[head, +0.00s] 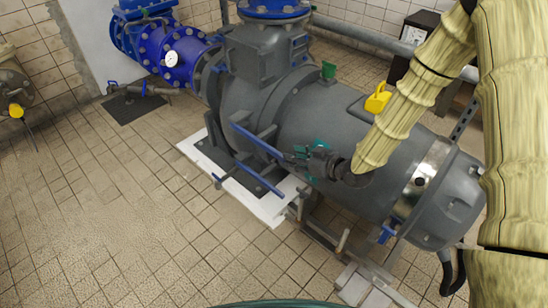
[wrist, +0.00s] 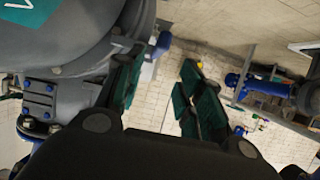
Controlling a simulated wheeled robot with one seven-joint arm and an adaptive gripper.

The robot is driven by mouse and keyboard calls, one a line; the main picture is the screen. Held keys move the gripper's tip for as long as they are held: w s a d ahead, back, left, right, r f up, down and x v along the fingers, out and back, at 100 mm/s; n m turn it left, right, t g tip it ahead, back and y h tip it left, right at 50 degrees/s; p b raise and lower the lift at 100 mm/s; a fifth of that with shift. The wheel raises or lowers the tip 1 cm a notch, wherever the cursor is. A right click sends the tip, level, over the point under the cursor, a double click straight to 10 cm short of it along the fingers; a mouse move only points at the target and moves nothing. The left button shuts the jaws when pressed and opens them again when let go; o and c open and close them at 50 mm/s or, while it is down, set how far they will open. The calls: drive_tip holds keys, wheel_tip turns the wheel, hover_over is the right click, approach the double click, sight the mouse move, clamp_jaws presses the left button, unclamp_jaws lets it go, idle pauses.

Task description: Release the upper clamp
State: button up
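The upper clamp looks to be the upper blue lever (head: 258,140) on the side of the big grey pump (head: 330,125). A second blue lever (head: 260,180) sits below it. My gripper (head: 299,158) is beside the pump, just right of the upper lever's right end. In the wrist view my gripper (wrist: 160,92) is open, with floor showing between its dark green fingers. A blue rounded end (wrist: 162,43), probably a lever, shows just beyond the left finger. I cannot tell whether the finger touches it.
The pump body fills the left of the wrist view, close to the left finger. A blue pipe (head: 172,60) with a gauge stands at the back. A white plinth (head: 265,213) lies under the pump. The tiled floor (head: 110,220) at left is clear.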

sight(274, 150)
drive_tip(key=b+x, duration=0.1)
drive_tip(key=x, duration=1)
drive_tip(key=shift+r+b, duration=0.1)
drive_tip(key=shift+b, duration=0.25)
clamp_jaws()
